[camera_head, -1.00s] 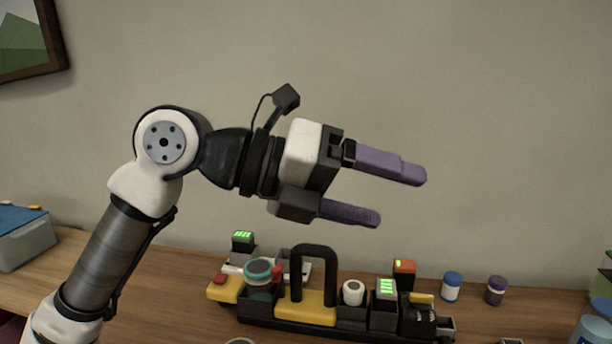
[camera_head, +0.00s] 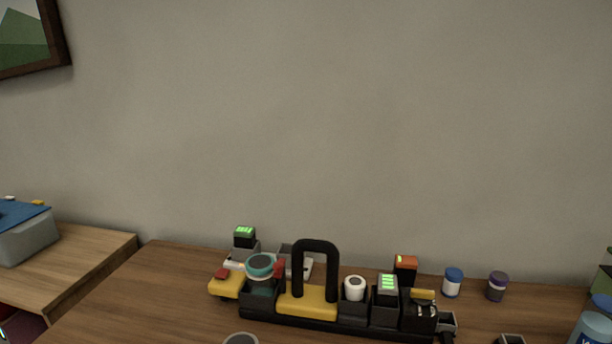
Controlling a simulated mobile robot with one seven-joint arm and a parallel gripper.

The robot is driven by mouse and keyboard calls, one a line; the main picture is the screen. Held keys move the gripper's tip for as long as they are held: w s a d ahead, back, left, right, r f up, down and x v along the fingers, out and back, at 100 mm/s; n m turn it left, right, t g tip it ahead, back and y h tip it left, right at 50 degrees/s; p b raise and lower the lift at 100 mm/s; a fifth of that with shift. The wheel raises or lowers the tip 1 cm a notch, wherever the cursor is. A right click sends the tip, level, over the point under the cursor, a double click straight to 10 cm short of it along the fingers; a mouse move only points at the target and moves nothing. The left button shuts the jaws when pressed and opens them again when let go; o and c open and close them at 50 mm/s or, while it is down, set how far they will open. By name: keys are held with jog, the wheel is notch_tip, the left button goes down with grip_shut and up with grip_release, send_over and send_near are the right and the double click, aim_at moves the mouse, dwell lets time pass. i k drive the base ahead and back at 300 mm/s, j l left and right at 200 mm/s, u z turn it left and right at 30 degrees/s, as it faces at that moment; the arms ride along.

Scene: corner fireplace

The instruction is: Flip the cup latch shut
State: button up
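A cup with a teal rim and dark round top (camera_head: 261,266) stands in the left compartment of a black caddy (camera_head: 330,326). A small red piece (camera_head: 280,268) is at the cup's right side; I cannot tell whether it is the latch or whether it is open or shut. The caddy has a tall black arched handle (camera_head: 316,247) on a yellow block (camera_head: 308,303). My gripper is not in view.
The caddy also holds a white roll (camera_head: 354,289) and a green-lit block (camera_head: 387,288). Blue-capped (camera_head: 453,282) and purple-capped (camera_head: 496,287) jars stand behind right. A round dark-topped item (camera_head: 240,339) is at the front edge. The left tabletop (camera_head: 130,290) is clear.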

aim_at(278, 266)
jog(key=k+l+u, duration=0.15)
jog(key=u, duration=0.25)
jog(key=k+l+u, duration=0.1)
jog(key=u, duration=0.25)
jog(key=k, duration=0.1)
